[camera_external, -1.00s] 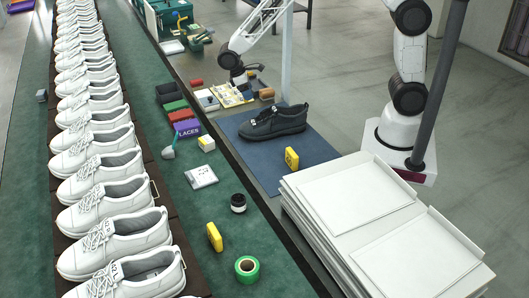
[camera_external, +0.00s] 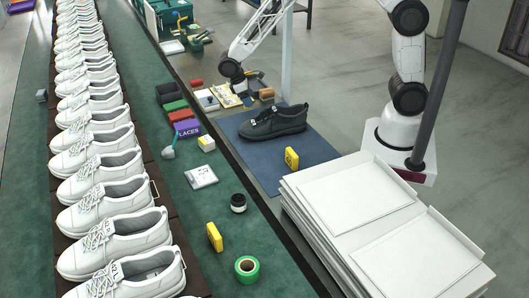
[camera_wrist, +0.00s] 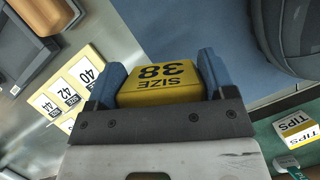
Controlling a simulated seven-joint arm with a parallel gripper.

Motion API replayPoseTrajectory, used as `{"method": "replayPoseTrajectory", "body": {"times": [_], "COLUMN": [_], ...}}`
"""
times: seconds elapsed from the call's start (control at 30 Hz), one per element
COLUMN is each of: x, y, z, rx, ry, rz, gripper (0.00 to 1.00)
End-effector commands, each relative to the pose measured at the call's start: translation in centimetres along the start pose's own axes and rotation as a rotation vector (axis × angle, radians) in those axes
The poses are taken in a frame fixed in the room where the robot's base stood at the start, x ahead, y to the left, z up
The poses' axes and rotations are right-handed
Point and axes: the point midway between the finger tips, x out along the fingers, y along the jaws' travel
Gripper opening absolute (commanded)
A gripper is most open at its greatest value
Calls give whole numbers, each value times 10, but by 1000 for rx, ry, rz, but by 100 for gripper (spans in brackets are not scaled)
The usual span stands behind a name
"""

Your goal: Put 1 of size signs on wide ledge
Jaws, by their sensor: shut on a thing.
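My gripper (camera_wrist: 162,78) shows in the wrist view with its two blue fingers shut on a yellow size sign (camera_wrist: 160,84) marked "SIZE 38". In the external view my wrist is above the small items beyond the green ledge; the held sign cannot be made out clearly there. The wide green ledge (camera_external: 272,235) runs along the right side of the shoe row. One yellow sign (camera_external: 214,237) stands on this ledge near the front. Another yellow sign (camera_external: 291,158) stands on the blue mat (camera_external: 318,150).
A dark shoe (camera_external: 273,122) sits on the mat. The ledge also holds a green tape roll (camera_external: 247,269), a black jar (camera_external: 238,203), a white card (camera_external: 201,176) and a purple laces box (camera_external: 187,128). Number cards (camera_wrist: 70,88) lie near my gripper. White box lids (camera_external: 365,190) are stacked at right.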

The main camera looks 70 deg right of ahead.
Motion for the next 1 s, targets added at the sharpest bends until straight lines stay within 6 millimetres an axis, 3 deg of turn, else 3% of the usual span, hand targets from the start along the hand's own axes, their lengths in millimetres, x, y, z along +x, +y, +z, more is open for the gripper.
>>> {"method": "replayPoseTrajectory", "body": {"times": [0.4, 1.0], "x": [26, 31], "y": [0, 0], "z": [-11, -13], "rx": [0, 0], "ry": [0, 0], "rz": [0, 0], "gripper": [47, 47]}}
